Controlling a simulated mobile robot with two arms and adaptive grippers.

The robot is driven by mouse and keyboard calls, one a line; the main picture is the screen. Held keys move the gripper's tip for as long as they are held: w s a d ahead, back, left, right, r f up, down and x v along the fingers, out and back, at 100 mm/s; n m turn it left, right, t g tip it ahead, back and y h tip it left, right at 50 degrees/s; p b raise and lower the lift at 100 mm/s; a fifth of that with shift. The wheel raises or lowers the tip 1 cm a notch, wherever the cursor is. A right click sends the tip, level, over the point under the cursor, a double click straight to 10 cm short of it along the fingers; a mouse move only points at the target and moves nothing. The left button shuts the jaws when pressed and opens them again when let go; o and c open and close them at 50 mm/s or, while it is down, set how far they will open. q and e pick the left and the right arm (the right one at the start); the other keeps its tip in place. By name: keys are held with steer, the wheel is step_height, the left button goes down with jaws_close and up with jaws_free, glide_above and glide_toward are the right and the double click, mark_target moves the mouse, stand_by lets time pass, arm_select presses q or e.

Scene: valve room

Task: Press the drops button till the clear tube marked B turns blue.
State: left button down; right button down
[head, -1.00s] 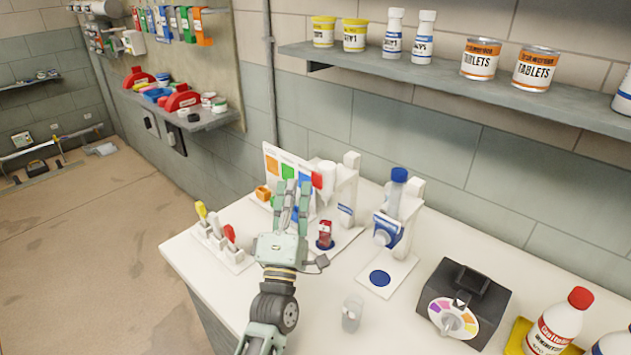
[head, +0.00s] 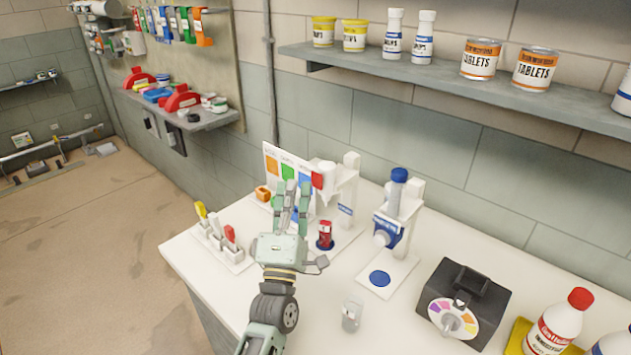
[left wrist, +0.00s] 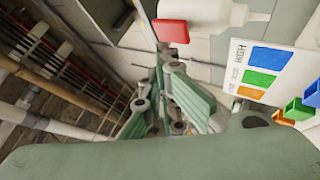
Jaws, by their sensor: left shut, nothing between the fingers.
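My left gripper (head: 291,190) is above the white counter, in front of the white drops dispenser (head: 345,195); it is shut and empty. The dispenser's red button (head: 317,180) is just right of the fingertips. In the left wrist view the red button (left wrist: 172,31) lies beyond the fingers (left wrist: 172,95), beside a white bottle (left wrist: 215,12); I see a gap between them. A small tube with red in it (head: 325,233) stands under the dispenser. A small clear tube (head: 351,316) stands nearer the counter's front. I cannot read a letter on either. My right gripper is not in view.
A colour chart (head: 272,168) stands behind my gripper. A rack with yellow and red handles (head: 220,245) is left. A second dispenser with a blue cap (head: 393,215), a black box with a colour dial (head: 465,303) and red-capped bottle (head: 555,325) are right.

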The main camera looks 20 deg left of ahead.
arm_select(q)
steer(key=shift+w, duration=0.1)
steer(key=shift+w+d, duration=0.15)
steer(key=shift+w, duration=0.2)
steer(key=shift+w+d+b, duration=0.15)
steer(key=shift+w+b, duration=0.15)
steer(key=shift+w, duration=0.15)
stand_by(0.7)
stand_by(0.3)
steer(key=shift+s+a+p, duration=0.25)
steer(key=shift+s+p, duration=0.05)
steer(key=shift+s, duration=0.6)
steer(key=shift+s, duration=0.1)
steer(key=shift+s+a+p, duration=0.2)
steer(key=shift+s+a, duration=0.1)
steer(key=shift+s, duration=0.45)
steer(key=shift+s+a+p, duration=0.2)
steer(key=shift+s+a, duration=0.05)
steer(key=shift+s, duration=0.5)
steer(key=shift+s+a+p, duration=0.2)
steer(key=shift+s+a, duration=0.1)
steer(key=shift+s, duration=0.45)
